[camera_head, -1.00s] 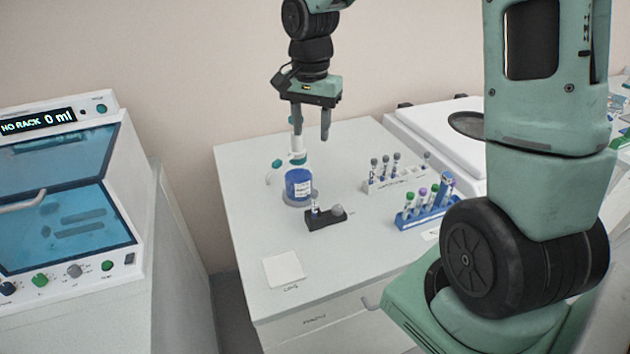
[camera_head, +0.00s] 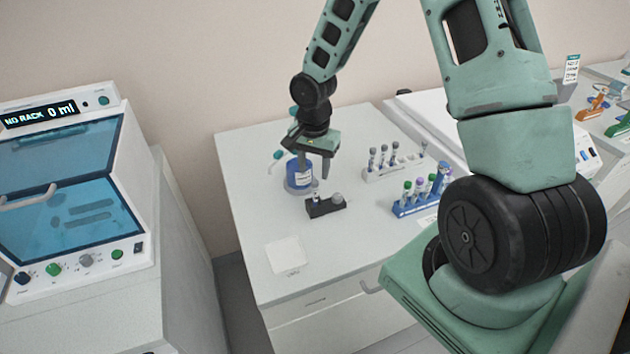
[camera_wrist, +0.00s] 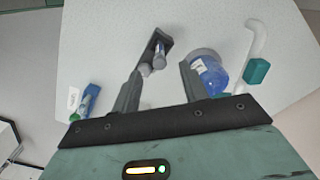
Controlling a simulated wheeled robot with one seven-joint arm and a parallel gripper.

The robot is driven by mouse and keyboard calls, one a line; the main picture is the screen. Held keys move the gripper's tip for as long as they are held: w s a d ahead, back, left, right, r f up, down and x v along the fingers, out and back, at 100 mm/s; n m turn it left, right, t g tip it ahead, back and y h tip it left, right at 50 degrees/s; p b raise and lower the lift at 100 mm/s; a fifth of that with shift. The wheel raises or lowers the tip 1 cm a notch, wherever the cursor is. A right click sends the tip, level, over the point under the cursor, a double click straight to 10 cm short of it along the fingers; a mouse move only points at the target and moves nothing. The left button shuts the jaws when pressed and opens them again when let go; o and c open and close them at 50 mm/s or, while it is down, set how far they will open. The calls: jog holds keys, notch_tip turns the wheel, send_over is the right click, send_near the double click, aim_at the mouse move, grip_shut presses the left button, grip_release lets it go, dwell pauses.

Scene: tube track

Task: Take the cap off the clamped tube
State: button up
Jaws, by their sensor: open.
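A small black clamp (camera_head: 326,206) stands on the white bench with a grey knob at its right end. A small tube (camera_head: 315,192) stands upright at the clamp's left end; its cap is small and hard to make out. My gripper (camera_head: 315,174) is open and empty, fingers pointing down, just above and behind the clamp. In the wrist view, the clamp (camera_wrist: 155,42) lies beyond the fingertips of my gripper (camera_wrist: 160,72), with grey round tops near it. I cannot tell which of these is the cap.
A blue-filled bottle (camera_head: 299,176) stands close behind the clamp, near my fingers. A grey rack (camera_head: 393,171) and a blue rack (camera_head: 420,204) of capped tubes stand to the right. A white pad (camera_head: 286,255) lies in front; the bench around it is clear.

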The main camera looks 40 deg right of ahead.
aim_at(315, 181)
jog(key=shift+d+f+p, duration=0.15)
jog(key=shift+f+p, duration=0.1)
jog(key=shift+f, duration=0.65)
jog(key=shift+d+f+p, duration=0.1)
jog(key=shift+f+p, duration=0.1)
jog(key=shift+f, duration=0.7)
grip_shut()
jog(key=shift+r, duration=0.1)
notch_tip(315, 181, up, 13)
